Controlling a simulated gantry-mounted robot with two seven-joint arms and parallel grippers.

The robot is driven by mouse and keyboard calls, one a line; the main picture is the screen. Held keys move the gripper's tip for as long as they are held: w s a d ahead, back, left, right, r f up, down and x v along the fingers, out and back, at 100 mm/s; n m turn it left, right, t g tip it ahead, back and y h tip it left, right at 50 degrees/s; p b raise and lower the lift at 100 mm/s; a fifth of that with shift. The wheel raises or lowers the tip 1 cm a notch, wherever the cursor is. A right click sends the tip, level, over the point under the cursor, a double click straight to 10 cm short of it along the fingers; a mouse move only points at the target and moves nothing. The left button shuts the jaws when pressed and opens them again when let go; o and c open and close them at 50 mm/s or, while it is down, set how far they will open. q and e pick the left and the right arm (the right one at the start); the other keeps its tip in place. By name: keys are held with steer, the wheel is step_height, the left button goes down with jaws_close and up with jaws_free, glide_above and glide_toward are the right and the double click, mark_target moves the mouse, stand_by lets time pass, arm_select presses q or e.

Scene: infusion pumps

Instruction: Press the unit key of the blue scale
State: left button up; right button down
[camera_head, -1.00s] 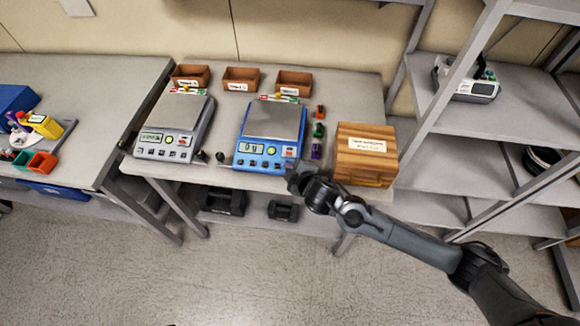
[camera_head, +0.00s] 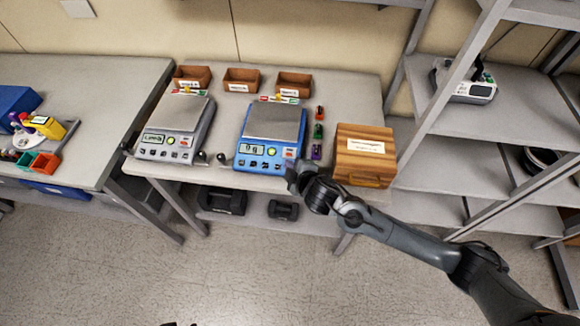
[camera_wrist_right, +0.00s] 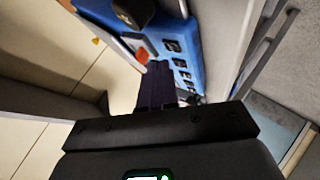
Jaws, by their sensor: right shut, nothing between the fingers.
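The blue scale (camera_head: 272,124) stands on the table with a grey pan, and its display (camera_head: 250,148) reads 0 g. Its front panel has a row of small keys, a round yellow-green key and an orange key; the key labels are too small to read. My right gripper (camera_head: 291,170) is shut and empty at the scale's front right corner. In the right wrist view, the dark fingers (camera_wrist_right: 157,86) lie over the blue panel (camera_wrist_right: 180,45), close to the key row; I cannot tell whether they touch.
A grey scale (camera_head: 175,125) stands left of the blue one. A wooden box (camera_head: 364,153) stands close to the right, beside my arm. Small coloured weights (camera_head: 318,132) stand between box and scale. Three brown bins (camera_head: 241,79) are behind. Grey shelves (camera_head: 505,120) are on the right.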

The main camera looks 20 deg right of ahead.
steer(key=shift+r, duration=0.15)
steer(key=shift+s+a+r+p, duration=0.1)
steer(key=shift+s+r+p, duration=0.1)
steer(key=shift+r+p, duration=0.8)
steer(key=r, duration=0.1)
steer(key=p, duration=0.1)
steer(key=r+p, duration=0.1)
steer(key=shift+s+a+r, duration=0.25)
steer(key=shift+s+r, duration=0.05)
steer(key=shift+s, duration=0.05)
